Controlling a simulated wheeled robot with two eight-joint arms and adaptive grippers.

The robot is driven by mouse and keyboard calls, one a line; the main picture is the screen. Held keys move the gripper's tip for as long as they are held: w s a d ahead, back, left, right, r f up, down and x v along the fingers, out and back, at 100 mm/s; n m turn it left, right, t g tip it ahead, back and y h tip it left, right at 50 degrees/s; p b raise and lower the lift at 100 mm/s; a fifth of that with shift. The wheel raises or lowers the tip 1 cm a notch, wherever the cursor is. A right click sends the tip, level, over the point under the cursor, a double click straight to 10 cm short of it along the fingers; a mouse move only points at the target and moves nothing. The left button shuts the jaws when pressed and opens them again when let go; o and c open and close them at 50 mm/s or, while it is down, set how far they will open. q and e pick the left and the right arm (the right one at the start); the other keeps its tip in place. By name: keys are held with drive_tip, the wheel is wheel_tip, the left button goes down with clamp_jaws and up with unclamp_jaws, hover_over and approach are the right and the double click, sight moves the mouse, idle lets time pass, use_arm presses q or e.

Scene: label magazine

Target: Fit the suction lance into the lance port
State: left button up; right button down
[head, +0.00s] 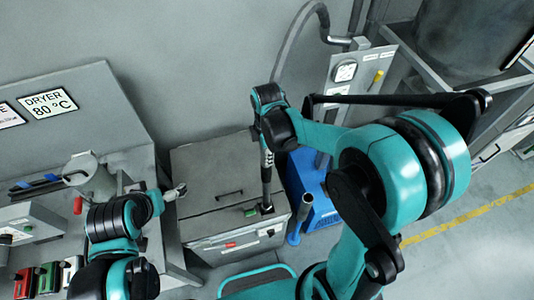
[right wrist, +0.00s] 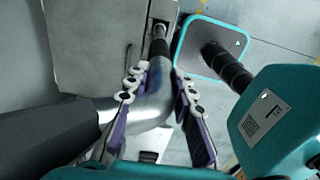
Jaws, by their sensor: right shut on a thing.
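The suction lance is a grey metal tube. Its lower part (head: 266,188) stands nearly upright over the front right of the grey box (head: 205,178). Its bent shiny body (right wrist: 154,98) shows in the right wrist view. My right gripper (head: 266,158) is shut on the lance, with a finger on each side of it (right wrist: 156,80). The lance's lower end meets the dark lance port (head: 267,209) on the box lid; I cannot tell how deep it sits. My left gripper (head: 177,191) is at the box's left side, away from the lance; its jaw state is unclear.
A grey hose (head: 297,42) arches up behind my right arm. A blue unit (head: 309,184) stands right of the box. A bench with a grey pot (head: 92,178) and a dryer sign (head: 48,103) is at left. Open floor lies at right.

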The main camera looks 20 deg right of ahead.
sight(267, 176)
drive_tip(key=shift+f+b, duration=5.85)
drive_tip(key=shift+f, duration=1)
drive_tip(key=c, duration=1.2)
unclamp_jaws()
drive_tip(key=shift+r, duration=0.15)
wheel_tip(267, 176, up, 12)
drive_tip(key=shift+f, duration=0.1)
